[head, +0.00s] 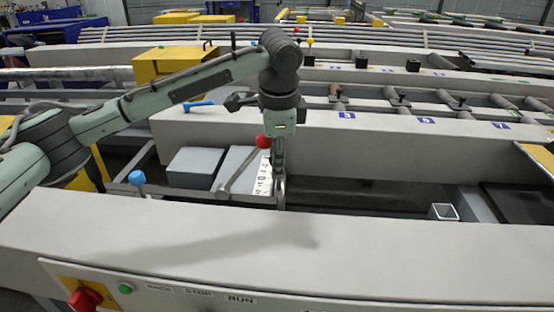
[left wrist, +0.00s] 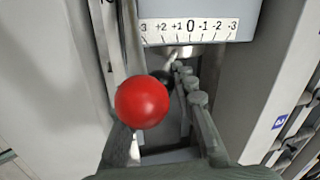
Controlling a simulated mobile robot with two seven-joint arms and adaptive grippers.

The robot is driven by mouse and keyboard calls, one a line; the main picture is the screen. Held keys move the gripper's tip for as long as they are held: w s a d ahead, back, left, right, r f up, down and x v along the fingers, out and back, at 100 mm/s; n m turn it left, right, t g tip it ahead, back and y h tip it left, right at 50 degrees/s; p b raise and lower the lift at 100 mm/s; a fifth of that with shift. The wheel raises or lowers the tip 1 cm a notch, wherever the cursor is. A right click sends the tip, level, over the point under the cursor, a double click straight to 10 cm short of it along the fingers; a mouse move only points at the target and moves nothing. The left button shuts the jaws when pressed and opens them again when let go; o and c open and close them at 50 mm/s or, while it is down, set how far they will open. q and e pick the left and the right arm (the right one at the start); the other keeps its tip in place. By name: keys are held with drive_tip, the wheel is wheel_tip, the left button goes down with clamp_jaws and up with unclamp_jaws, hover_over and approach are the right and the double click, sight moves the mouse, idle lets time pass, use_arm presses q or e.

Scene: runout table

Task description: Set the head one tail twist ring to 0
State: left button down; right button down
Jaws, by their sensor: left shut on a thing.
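A white scale plate (left wrist: 188,28) numbered from +3 at left through 0 to -3 at right fills the top of the left wrist view. It also shows in the head view (head: 263,177). Just below the plate is the metallic twist ring (left wrist: 205,49), partly hidden by my fingers. Its setting cannot be read. My left gripper (left wrist: 175,72) points at it, shut with its fingertips at the ring's small grip, below and slightly left of the 0. In the head view my left gripper (head: 279,190) reaches down beside the plate. My right gripper is not in view.
A red ball knob (left wrist: 142,101) on a lever stands close beside my left fingers. A blue knob (head: 137,178) is farther left. A long grey beam (head: 400,250) runs in front; a roller table (head: 430,105) lies behind.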

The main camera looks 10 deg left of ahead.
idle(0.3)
use_arm(q)
drive_tip(key=shift+w+r+g, duration=0.35)
drive_tip(key=shift+w+g, duration=0.05)
drive_tip(key=shift+w, duration=0.4)
drive_tip(key=w+r, duration=0.1)
drive_tip(key=w, duration=0.9)
drive_tip(key=shift+w+g, duration=0.3)
drive_tip(key=c, duration=1.2)
unclamp_jaws()
drive_tip(key=shift+f, duration=0.15)
